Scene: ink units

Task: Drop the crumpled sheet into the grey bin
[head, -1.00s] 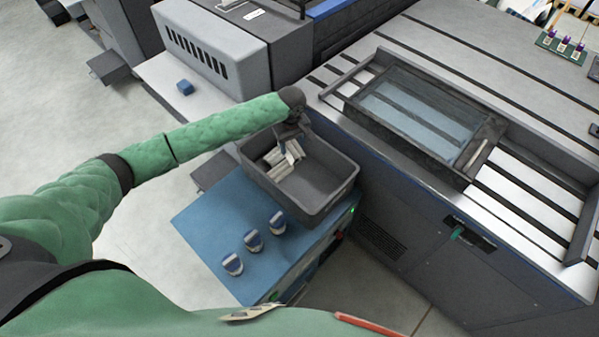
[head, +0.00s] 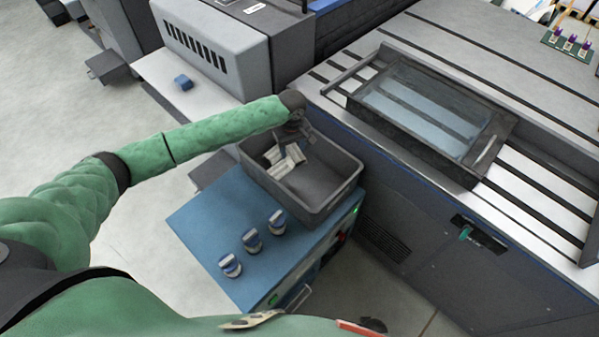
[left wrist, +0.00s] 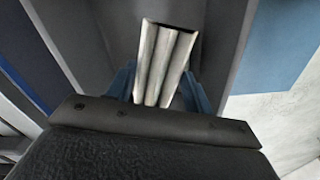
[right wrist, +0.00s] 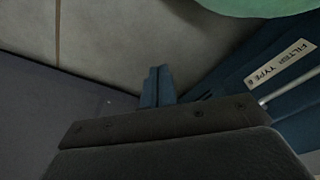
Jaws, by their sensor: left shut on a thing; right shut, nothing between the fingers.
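The crumpled sheet (head: 285,162) is pale, with long folds, and shows over the left part of the grey bin (head: 325,207). My left gripper (head: 297,144) is shut on the sheet, inside the bin's outline. In the left wrist view the sheet (left wrist: 163,62) stands up between the blue fingers, with grey bin walls around it. I cannot tell whether the sheet touches the bin floor. My right gripper (right wrist: 157,88) is shut and empty in the right wrist view, beside a blue surface labelled "FILTER TYPE". It is not clear in the head view.
The bin stands on a blue cabinet (head: 200,225) with several blue-and-white round items (head: 252,241) in front of it. A large grey machine with a glass-covered tray (head: 425,105) is at the right. A small blue block (head: 183,82) lies on a pale ledge behind.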

